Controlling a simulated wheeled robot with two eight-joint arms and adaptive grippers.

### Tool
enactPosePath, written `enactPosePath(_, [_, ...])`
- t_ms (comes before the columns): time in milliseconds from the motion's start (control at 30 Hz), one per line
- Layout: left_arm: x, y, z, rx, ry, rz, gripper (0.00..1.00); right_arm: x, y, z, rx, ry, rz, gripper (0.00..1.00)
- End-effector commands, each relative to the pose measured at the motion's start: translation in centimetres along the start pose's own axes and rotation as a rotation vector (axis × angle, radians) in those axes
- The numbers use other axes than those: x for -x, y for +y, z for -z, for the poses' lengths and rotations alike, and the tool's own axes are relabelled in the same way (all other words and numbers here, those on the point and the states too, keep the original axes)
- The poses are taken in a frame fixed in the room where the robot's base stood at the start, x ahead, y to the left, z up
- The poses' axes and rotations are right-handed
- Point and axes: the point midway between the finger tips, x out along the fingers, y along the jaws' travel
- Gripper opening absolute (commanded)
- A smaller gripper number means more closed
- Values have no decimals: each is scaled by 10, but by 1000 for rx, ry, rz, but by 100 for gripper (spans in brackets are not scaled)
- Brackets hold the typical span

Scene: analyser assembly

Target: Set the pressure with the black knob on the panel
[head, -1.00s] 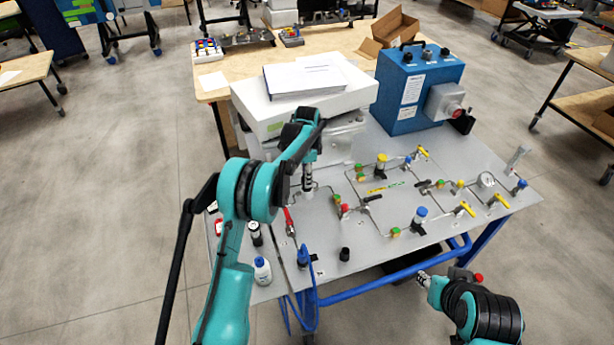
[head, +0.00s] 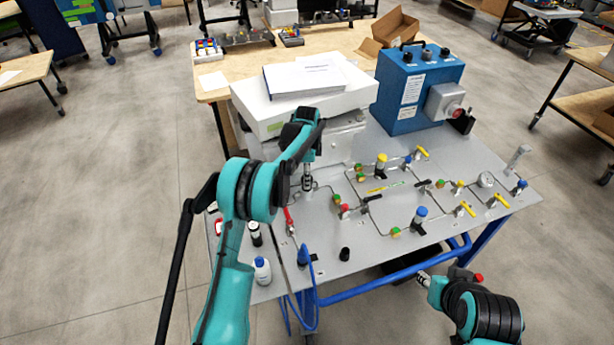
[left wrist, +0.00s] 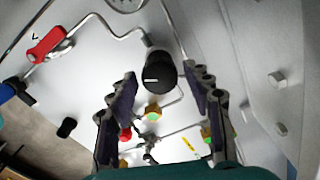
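The black knob (left wrist: 159,73) with a white pointer line shows in the left wrist view, on the pale panel (left wrist: 100,60). My left gripper (left wrist: 161,80) is open. One finger is on each side of the knob, with a visible gap on both sides. In the head view my left gripper (head: 308,182) points down at the left part of the panel (head: 330,225), and I cannot make out the knob there. My right gripper (head: 423,279) is off the panel's front edge, too small to tell if it is open.
Tubes, coloured valves and a round gauge (head: 486,180) cover the panel's right side. A red-handled valve (head: 289,221) is near the left gripper. A blue box (head: 408,95) and a white case (head: 285,110) stand behind. A bottle (head: 262,270) stands at the front left.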

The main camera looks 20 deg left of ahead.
Motion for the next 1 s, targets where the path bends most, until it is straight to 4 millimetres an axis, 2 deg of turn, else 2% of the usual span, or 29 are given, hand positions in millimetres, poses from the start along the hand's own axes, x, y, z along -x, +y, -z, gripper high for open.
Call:
enactPosePath(367, [6, 0, 0, 0, 0, -1, 56, 0, 0, 0, 0, 0, 0, 34])
enactPosePath(467, [19, 0, 0, 0, 0, -1, 56, 0, 0, 0, 0, 0, 0, 34])
enactPosePath(800, [91, 0, 0, 0, 0, -1, 56, 0, 0, 0, 0, 0, 0, 34])
enactPosePath(1000, [115, 0, 0, 0, 0, -1, 56, 0, 0, 0, 0, 0, 0, 34])
